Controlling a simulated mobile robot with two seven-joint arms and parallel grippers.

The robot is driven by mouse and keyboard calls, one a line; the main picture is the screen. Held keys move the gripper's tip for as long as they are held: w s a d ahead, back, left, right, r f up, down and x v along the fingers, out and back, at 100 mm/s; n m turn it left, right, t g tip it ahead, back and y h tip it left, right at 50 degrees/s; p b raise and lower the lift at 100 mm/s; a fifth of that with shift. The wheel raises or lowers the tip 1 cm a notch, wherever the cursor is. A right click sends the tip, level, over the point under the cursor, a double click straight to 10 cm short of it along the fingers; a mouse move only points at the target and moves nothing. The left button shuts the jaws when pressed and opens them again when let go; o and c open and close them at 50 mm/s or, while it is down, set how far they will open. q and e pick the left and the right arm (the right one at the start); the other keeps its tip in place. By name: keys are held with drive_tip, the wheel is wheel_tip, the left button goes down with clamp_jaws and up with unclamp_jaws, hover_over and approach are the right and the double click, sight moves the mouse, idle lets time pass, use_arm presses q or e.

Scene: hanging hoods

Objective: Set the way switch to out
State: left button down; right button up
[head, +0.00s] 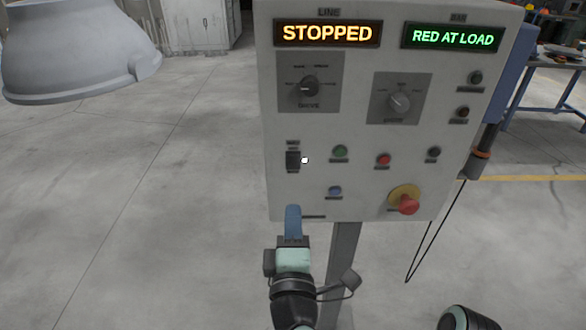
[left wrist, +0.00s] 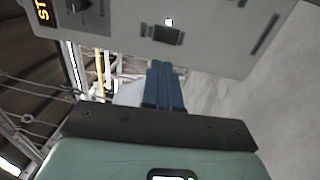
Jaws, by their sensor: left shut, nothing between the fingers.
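The way switch (head: 292,161) is a small dark rocker at the left side of the grey control panel (head: 320,205). A small white lit lamp (head: 305,160) sits just right of it. In the left wrist view the switch (left wrist: 168,35) is just beyond the fingertips, with its lamp (left wrist: 169,21) above it. I cannot read its label or tell which side is pressed. My left gripper (head: 293,210) is shut and empty, its blue fingers pointing at the panel below the switch, apart from it in the picture. My right gripper is not in view.
The panel also carries a STOPPED display (head: 327,33), a RED AT LOAD display (head: 452,37), two rotary knobs, several small buttons and a red emergency stop (head: 408,204). A hanging grey hood (head: 75,50) is at the upper left. The floor left of the panel is clear.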

sight(291, 156)
use_arm(q)
drive_tip(key=w, duration=0.4)
drive_tip(key=w+r+p, duration=0.1)
drive_tip(key=w, duration=0.3)
drive_tip(key=w+p, duration=0.1)
drive_tip(key=w, duration=0.3)
drive_tip(key=shift+w+r, duration=0.25)
drive_tip(key=shift+w+a+r+g+p, duration=0.1)
drive_tip(key=shift+w+r+g+p, duration=0.35)
drive_tip(key=shift+p, duration=0.7)
drive_tip(key=shift+s+b, duration=0.2)
drive_tip(key=shift+b, duration=0.1)
drive_tip(key=shift+a, duration=0.1)
